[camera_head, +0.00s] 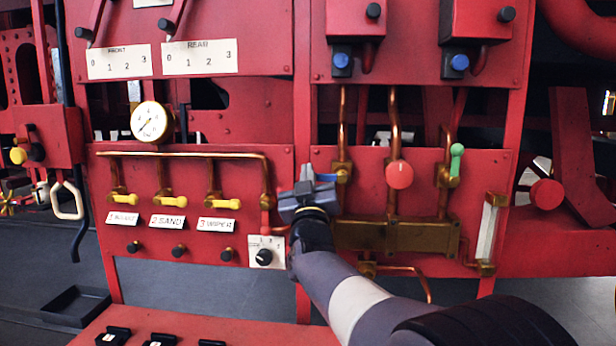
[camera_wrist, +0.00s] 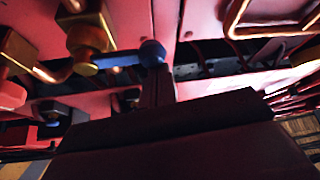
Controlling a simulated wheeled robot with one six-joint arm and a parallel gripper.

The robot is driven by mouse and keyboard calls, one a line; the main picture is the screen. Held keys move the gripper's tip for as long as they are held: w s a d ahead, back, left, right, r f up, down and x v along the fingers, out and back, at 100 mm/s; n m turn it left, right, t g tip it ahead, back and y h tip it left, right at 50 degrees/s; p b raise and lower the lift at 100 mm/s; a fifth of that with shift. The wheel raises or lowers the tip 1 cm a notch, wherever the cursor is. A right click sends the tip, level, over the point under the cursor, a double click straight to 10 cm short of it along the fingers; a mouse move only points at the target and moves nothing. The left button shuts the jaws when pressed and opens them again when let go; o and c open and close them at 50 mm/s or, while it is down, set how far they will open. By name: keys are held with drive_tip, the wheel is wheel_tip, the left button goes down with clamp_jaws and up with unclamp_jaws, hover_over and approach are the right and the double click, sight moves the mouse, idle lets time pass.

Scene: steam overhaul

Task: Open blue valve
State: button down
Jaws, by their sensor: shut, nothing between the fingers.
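The blue valve (camera_head: 328,177) is a blue lever on a brass fitting (camera_head: 342,172) on the red panel. Its lever lies roughly level and points left from the fitting. My gripper (camera_head: 307,174) is shut and empty, at the lever's left end, and hides part of it. In the wrist view the blue lever (camera_wrist: 120,60) runs from the brass fitting (camera_wrist: 86,38) to a rounded blue end (camera_wrist: 152,52). My fingertips (camera_wrist: 159,76) are right by that end. I cannot tell whether they touch it.
A red round knob (camera_head: 399,175) and a green lever (camera_head: 456,162), standing upright, are on the pipes to the right. Several yellow-handled valves (camera_head: 173,200) and a black dial (camera_head: 264,257) are to the left. A brass manifold (camera_head: 395,236) runs below. A pressure gauge (camera_head: 149,122) is upper left.

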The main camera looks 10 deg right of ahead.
drive_tip(key=shift+f+n+y+b, duration=0.3)
drive_tip(key=shift+n+y+b, duration=0.1)
drive_tip(key=shift+n, duration=0.3)
drive_tip(key=s+d+f+n+g+y+p, duration=0.1)
drive_tip(key=d+f+n+g+y+p, duration=0.1)
drive_tip(key=n, duration=0.8)
drive_tip(key=d+f+n+g+y+p, duration=0.3)
drive_tip(key=f+n+g+y+p, duration=0.1)
drive_tip(key=n, duration=0.6)
drive_tip(key=f+g+p, duration=0.1)
drive_tip(key=p, duration=0.1)
drive_tip(key=shift+s+d+f+y+p, duration=0.3)
drive_tip(key=shift+s+p, duration=0.1)
